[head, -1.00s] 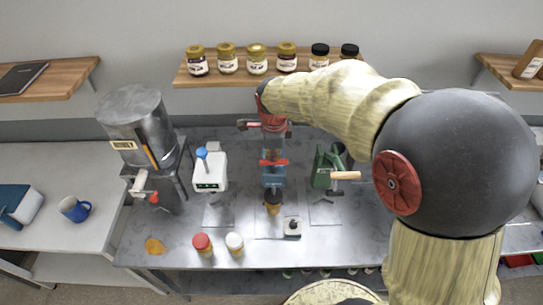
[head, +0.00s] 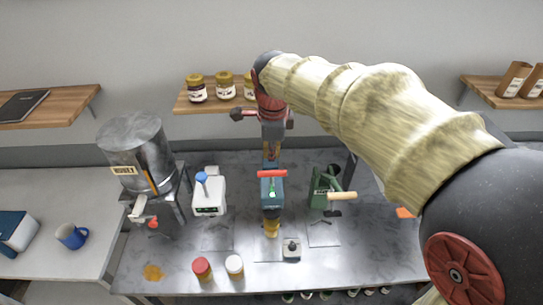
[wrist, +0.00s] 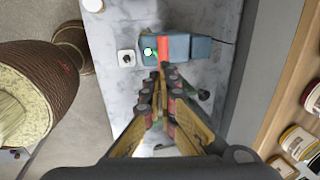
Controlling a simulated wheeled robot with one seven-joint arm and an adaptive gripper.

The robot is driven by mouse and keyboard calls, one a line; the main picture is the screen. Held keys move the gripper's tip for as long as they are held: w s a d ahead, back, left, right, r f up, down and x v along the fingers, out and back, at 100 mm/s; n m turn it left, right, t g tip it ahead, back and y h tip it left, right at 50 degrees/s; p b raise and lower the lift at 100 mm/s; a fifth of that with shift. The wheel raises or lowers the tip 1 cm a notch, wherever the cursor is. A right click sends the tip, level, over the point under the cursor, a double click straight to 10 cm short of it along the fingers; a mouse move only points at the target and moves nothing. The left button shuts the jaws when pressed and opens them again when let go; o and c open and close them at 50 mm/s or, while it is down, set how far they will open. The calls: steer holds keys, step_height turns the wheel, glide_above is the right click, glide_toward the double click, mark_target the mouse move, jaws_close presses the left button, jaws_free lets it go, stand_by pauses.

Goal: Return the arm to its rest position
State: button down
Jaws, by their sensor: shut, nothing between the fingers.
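My gripper (head: 271,152) hangs pointing down over the back of the metal bench, above and behind the blue machine with a red handle (head: 272,190). In the wrist view my gripper (wrist: 162,72) has its fingers drawn together, with nothing between them. The blue machine (wrist: 180,47) shows just beyond the fingertips there; whether they are apart from it is hard to tell. My arm stretches from the lower right of the head view up to the wrist and hides part of the wall shelf.
A metal honey tank (head: 135,150) and a white device with a blue knob (head: 208,195) stand left, a green press (head: 320,190) right. Two lidded jars (head: 202,268) (head: 234,266) stand in front. A wall shelf (head: 185,104) with jars is behind my arm.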

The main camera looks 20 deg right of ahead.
stand_by(0.3)
steer(key=s+f+n+t+b, duration=0.1)
steer(key=s+f+n+b, duration=0.8)
steer(key=s+n, duration=0.1)
steer(key=s+a+f+n+t+b, duration=0.1)
steer(key=s+f+n+t+b, duration=0.1)
steer(key=s+f+n+b, duration=0.7)
steer(key=s+n, duration=0.2)
steer(key=s, duration=0.1)
steer(key=shift+a+n+y, duration=0.15)
steer(key=shift+n+y, duration=0.15)
